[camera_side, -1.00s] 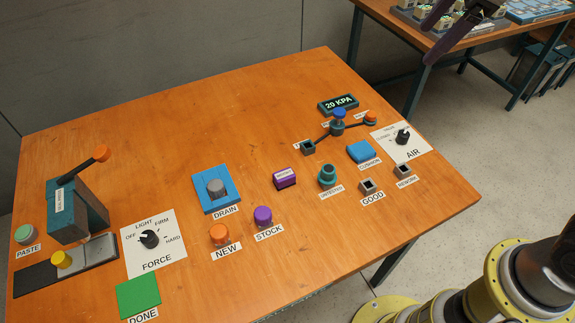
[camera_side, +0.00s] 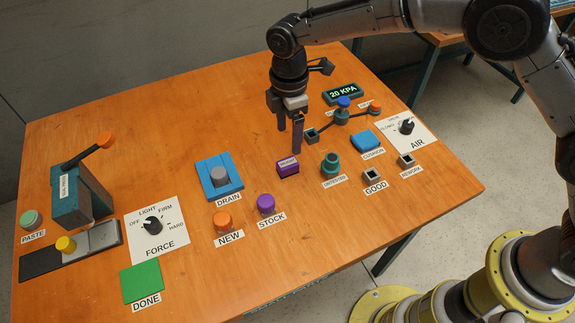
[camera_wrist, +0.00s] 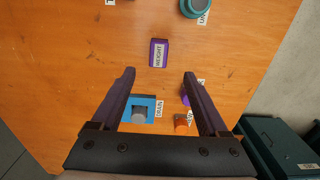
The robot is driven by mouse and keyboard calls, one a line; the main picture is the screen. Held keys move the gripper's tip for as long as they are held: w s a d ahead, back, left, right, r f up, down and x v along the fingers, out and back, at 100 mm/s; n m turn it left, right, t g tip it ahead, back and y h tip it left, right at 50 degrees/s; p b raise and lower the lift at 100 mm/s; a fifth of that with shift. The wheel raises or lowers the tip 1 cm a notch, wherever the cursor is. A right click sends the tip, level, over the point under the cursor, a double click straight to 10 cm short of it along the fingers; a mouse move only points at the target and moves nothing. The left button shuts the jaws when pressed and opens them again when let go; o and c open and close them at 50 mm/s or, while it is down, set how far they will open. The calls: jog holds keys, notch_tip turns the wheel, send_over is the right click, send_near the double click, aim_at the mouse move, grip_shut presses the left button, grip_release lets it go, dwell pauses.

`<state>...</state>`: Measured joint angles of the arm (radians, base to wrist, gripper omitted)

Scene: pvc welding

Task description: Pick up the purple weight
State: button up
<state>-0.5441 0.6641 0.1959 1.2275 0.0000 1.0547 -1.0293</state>
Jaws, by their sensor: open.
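The purple weight (camera_side: 288,167) is a small block with a white label, standing on the orange table right of the drain. In the wrist view the weight (camera_wrist: 158,54) shows its "WEIGHT" label, beyond the fingertips and between their lines. My gripper (camera_side: 290,138) is open and points down above the table, its fingers over and a little behind the weight. In the wrist view my gripper (camera_wrist: 159,72) has two dark fingers spread wide with nothing between them. The weight stands apart from both fingers.
A purple stock cap (camera_side: 265,204) and an orange cap (camera_side: 222,222) stand in front. The blue drain tray (camera_side: 218,176) holds a grey cylinder. A teal fitting (camera_side: 330,164) stands just right of the weight. Small dark sockets and a blue cushion (camera_side: 367,145) are farther right.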

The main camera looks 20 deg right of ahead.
aim_at(287, 162)
notch_tip(287, 162, down, 11)
jog(key=shift+w+a+f, duration=0.1)
dwell(0.5)
jog(key=shift+c, duration=0.3)
grip_shut()
jog(key=shift+w, duration=0.1)
